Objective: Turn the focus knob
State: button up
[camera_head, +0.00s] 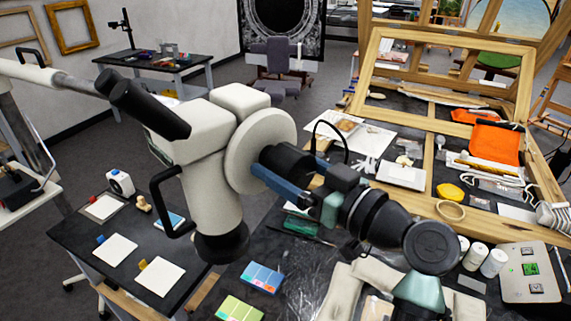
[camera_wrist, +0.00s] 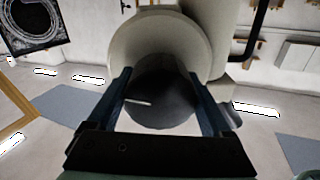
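The white microscope (camera_head: 205,175) with black eyepieces (camera_head: 150,105) stands on a swing arm in the left half of the head view. The black focus knob (camera_head: 287,160) sticks out from its round white disc (camera_head: 255,145). In the wrist view the knob (camera_wrist: 162,95) sits between my two blue fingers. My gripper (camera_head: 290,175) reaches in from the lower right, its fingers spread wide along either side of the knob, tips close to the disc. In the wrist view my gripper (camera_wrist: 160,75) straddles the knob; whether either finger touches it cannot be told.
To the right, a wooden frame (camera_head: 440,70), an orange pouch (camera_head: 490,141), several white jars and a control box (camera_head: 530,272) crowd the worktable.

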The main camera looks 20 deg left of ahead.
jog(key=c, duration=0.3)
jog(key=shift+m, duration=2.8)
jog(key=shift+r, duration=0.1)
jog(key=o, duration=1.2)
jog(key=shift+c, duration=0.2)
